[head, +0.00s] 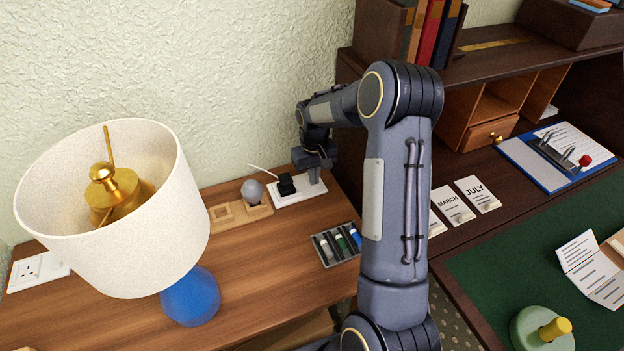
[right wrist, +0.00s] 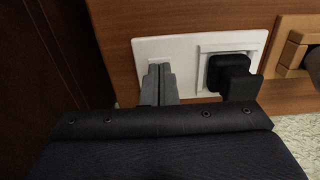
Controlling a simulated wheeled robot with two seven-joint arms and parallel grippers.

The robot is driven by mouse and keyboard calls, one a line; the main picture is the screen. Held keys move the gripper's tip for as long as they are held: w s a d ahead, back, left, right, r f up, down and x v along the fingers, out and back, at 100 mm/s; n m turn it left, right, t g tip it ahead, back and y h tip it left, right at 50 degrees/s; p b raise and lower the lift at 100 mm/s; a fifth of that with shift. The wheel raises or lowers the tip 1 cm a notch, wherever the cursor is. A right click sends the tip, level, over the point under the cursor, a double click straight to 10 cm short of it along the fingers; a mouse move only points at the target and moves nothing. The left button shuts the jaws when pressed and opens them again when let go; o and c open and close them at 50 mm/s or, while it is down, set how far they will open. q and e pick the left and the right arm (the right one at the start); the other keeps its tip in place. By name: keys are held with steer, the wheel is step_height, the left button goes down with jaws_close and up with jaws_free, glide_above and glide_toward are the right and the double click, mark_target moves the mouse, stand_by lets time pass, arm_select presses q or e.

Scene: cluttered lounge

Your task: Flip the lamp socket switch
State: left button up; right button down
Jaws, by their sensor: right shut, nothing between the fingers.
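The white socket plate (head: 295,199) lies on the wooden side table near the wall, with a black plug (head: 286,186) in it. In the right wrist view the plate (right wrist: 181,50) shows close up, with the plug (right wrist: 233,74) at its right. My right gripper (head: 315,179) is over the plate's right end in the head view. In the right wrist view its fingers (right wrist: 160,70) are together and empty, over the plate's plain left part. They hide most of the switch area, and contact is unclear. A lamp with white shade (head: 140,225) and blue base (head: 190,298) stands left.
A wooden holder (head: 226,215) with a grey bulb (head: 252,191) sits beside the plate. A tray of small tubes (head: 336,245) lies in front. A second wall socket (head: 38,271) is at the far left. A dark shelf desk (head: 480,85) stands at right.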

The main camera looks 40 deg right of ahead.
step_height(320, 180, up, 7)
steer(key=p, duration=0.4)
steer(key=shift+p, duration=0.3)
stand_by(0.4)
steer(key=s+a+r+t+y, duration=0.1)
steer(key=s+a+r+t, duration=0.1)
steer(key=s+a+r, duration=0.4)
steer(key=s+a+r+t+y, duration=0.1)
steer(key=s+a+r, duration=0.3)
steer(key=s+r, duration=0.4)
steer(key=s+a+r+n+t+y+p, duration=0.1)
steer(key=s+a+t, duration=0.1)
steer(key=s+a, duration=0.6)
steer(key=s, duration=0.4)
steer(key=shift+a+t+y, duration=0.3)
steer(key=shift+a+y, duration=0.1)
steer(key=shift+r, duration=0.1)
